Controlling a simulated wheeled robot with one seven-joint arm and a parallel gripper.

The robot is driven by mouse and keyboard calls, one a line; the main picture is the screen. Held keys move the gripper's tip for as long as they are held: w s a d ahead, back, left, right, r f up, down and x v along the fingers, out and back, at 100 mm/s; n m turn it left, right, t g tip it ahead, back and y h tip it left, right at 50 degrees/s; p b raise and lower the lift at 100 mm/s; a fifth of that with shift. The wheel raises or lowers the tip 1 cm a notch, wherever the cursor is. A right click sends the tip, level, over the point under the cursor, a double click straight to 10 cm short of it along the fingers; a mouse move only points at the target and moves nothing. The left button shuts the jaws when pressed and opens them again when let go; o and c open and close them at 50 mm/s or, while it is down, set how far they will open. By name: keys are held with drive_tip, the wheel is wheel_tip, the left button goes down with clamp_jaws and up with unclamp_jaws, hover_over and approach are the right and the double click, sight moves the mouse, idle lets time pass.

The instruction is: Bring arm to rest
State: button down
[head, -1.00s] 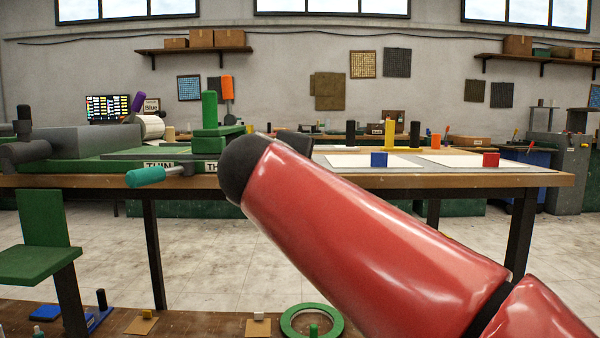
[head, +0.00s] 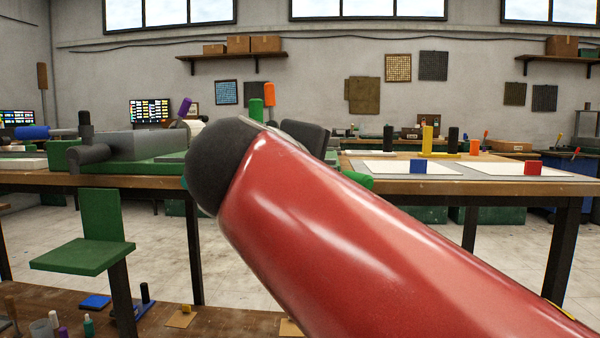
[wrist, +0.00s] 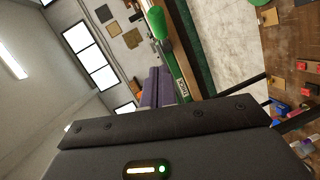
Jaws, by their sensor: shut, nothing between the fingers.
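My red arm (head: 330,230) reaches across the head view from the lower right, with a dark rounded joint at its upper left end. My gripper (wrist: 158,88) shows in the wrist view as two greyish-purple fingers lying together beyond the dark gripper body. It is shut, with nothing seen between the fingers. In the head view the fingers are not clearly visible behind the arm.
A bench with a green press (head: 130,165) stands at the left. A bench (head: 480,185) at the right bears white sheets, a blue block (head: 418,167) and a red block (head: 533,168). A green stool (head: 85,245) and a low wooden surface (head: 215,322) are nearer.

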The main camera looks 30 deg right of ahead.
drive_tip(key=shift+a, duration=0.1)
idle(0.4)
drive_tip(key=s+a+f+m+g+y+p, duration=0.1)
drive_tip(key=s+a+f+m+y+p, duration=0.1)
drive_tip(key=f, duration=0.7)
drive_tip(key=s+a+f+m+g+y+p, duration=0.2)
drive_tip(key=s+a+f+y+p, duration=0.1)
drive_tip(key=f, duration=0.7)
drive_tip(key=s+a+f+m+g+y+p, duration=0.1)
drive_tip(key=s+a+f+m+y+p, duration=0.1)
drive_tip(key=f+y, duration=0.5)
drive_tip(key=s+a+f+p, duration=0.1)
drive_tip(key=s+a+f, duration=0.1)
drive_tip(key=a, duration=0.1)
drive_tip(key=shift+s+a+f+g, duration=0.15)
drive_tip(key=shift+s+a+g, duration=0.1)
drive_tip(key=shift+g, duration=0.15)
